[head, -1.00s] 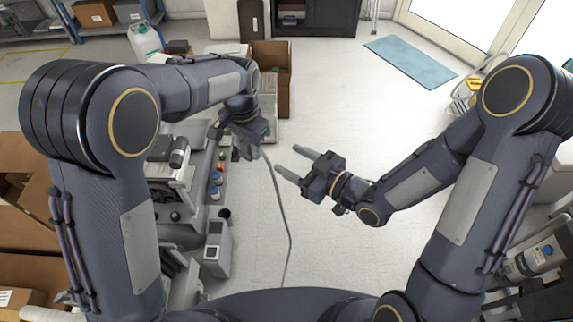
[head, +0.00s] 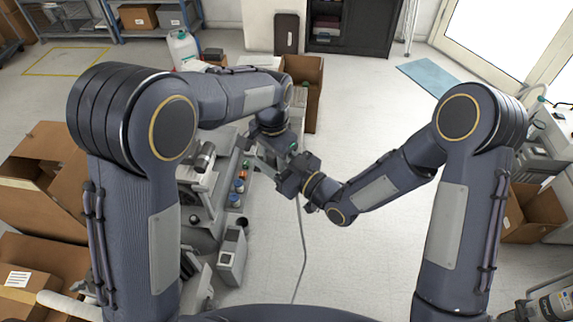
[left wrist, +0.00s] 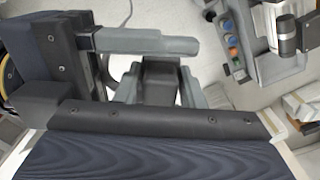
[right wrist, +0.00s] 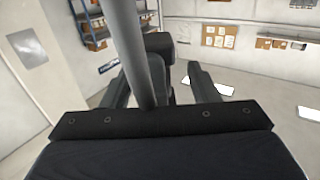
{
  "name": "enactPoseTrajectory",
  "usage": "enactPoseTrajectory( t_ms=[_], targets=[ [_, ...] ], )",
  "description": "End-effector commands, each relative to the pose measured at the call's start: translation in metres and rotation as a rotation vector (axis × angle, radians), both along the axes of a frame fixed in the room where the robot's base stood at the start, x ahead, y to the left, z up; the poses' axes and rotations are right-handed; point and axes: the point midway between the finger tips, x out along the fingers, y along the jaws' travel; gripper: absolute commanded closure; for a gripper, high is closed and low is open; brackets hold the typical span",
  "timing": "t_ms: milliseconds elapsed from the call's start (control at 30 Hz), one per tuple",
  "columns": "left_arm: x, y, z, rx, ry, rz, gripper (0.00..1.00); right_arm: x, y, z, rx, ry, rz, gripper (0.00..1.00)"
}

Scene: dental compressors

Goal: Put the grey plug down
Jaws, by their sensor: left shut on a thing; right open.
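My left gripper (head: 282,148) is shut on the grey plug, a dark grey block (left wrist: 160,82) between its fingers in the left wrist view. The plug is too small and covered to make out in the head view. A grey cable (head: 302,250) hangs from the grippers to the floor. My right gripper (head: 266,163) is open, close beside the left one. One of its fingers (left wrist: 145,42) crosses in front of the left gripper in the left wrist view. A thick grey tube, perhaps the cable (right wrist: 140,60), crosses the right wrist view near its fingers.
A grey machine with coloured knobs (head: 238,186) stands just left of the grippers. A grey box (head: 232,254) is nearer. An open cardboard box (head: 314,95) stands behind. Floor (head: 365,250) to the right is clear.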

Motion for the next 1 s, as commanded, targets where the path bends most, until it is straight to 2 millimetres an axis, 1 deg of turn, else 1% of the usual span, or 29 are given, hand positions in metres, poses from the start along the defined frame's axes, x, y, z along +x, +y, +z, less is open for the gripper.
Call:
enactPoseTrajectory(
  t_ms=[133, 367, 400, 767, 800, 967, 1000],
  targets=[
    [0.0001, -0.0001, 0.0002, 0.0, 0.0, 0.0, 1.0, 0.0043, 0.0056, -0.0004, 0.0, 0.001, 0.0, 0.45],
    [0.0001, -0.0001, 0.0001, 0.0, 0.0, 0.0, 1.0, 0.0048, 0.0061, -0.0003, 0.0, 0.001, -0.001, 0.45],
    [0.0001, -0.0001, 0.0001, 0.0, 0.0, 0.0, 1.0, 0.0048, 0.006, -0.0003, 0.0, 0.001, -0.001, 0.47],
    [0.001, -0.0004, 0.0004, -0.002, -0.004, 0.0, 1.0, 0.0033, 0.0071, 0.0001, 0.001, 0.001, 0.004, 0.94],
    [0.0012, -0.0005, 0.0006, -0.001, -0.004, 0.0, 0.62, 0.0029, 0.0075, 0.0005, 0.001, 0.0, 0.005, 0.95],
    [0.0015, -0.0004, 0.0007, -0.002, -0.005, -0.001, 0.41, 0.0026, 0.0078, 0.0004, 0.001, 0.001, 0.007, 0.95],
    [0.0015, -0.0005, 0.0007, -0.002, -0.005, -0.001, 0.39, 0.0024, 0.0078, 0.0003, 0.001, 0.001, 0.007, 0.95]
  ],
)
